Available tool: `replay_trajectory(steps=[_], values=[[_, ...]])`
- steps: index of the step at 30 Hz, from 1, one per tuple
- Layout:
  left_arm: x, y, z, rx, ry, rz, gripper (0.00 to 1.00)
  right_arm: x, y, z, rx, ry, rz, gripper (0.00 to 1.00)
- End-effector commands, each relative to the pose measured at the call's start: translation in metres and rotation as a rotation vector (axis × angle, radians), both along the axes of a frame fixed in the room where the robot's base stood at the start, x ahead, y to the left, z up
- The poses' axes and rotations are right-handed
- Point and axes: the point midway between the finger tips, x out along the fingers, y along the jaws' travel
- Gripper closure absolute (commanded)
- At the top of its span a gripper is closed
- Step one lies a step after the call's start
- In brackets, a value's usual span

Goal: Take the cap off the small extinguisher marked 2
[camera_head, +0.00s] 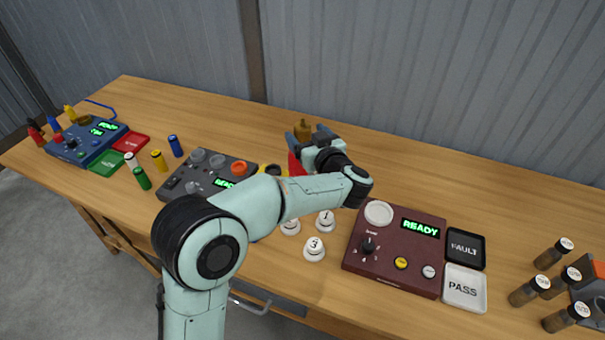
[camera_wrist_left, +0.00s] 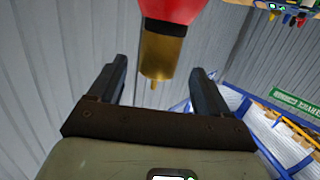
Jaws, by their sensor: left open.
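A small red extinguisher (camera_head: 296,166) stands near the back of the bench, mostly hidden behind my left arm. In the left wrist view, the red body (camera_wrist_left: 172,9) enters from the top, and the brass cap (camera_wrist_left: 160,56) with a narrow tip lies between the fingers. My left gripper (camera_head: 306,135) is open, one finger on each side of the cap, with visible gaps in the left wrist view. My right gripper is not in view.
Several white numbered pieces (camera_head: 314,248) lie in front of my arm. A maroon READY box (camera_head: 393,252) with FAULT (camera_head: 465,247) and PASS (camera_head: 464,288) trays is to the right. A grey box (camera_head: 207,172) and blue box (camera_head: 88,141) are left. Bare wood lies right of the gripper.

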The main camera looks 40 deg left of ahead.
Motion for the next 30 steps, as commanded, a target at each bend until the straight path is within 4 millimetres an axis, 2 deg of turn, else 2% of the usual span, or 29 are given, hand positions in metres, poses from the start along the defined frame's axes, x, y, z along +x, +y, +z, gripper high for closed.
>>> replay_trajectory(steps=[5,12,21,22,29,30], values=[[0.008,0.011,-0.003,0.001,0.001,0.001,0.22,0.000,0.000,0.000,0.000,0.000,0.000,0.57],[0.027,0.039,-0.008,0.001,0.001,0.001,0.22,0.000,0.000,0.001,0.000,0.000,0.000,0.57],[0.031,0.045,-0.010,0.000,0.001,-0.001,0.22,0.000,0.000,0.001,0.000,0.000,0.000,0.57],[0.031,0.045,-0.010,0.000,0.001,-0.002,0.25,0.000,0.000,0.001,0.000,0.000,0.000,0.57],[0.031,0.045,-0.009,-0.001,0.000,-0.002,1.00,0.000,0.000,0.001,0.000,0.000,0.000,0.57],[0.031,0.045,-0.009,-0.001,0.000,-0.002,1.00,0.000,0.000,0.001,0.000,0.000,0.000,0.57]])
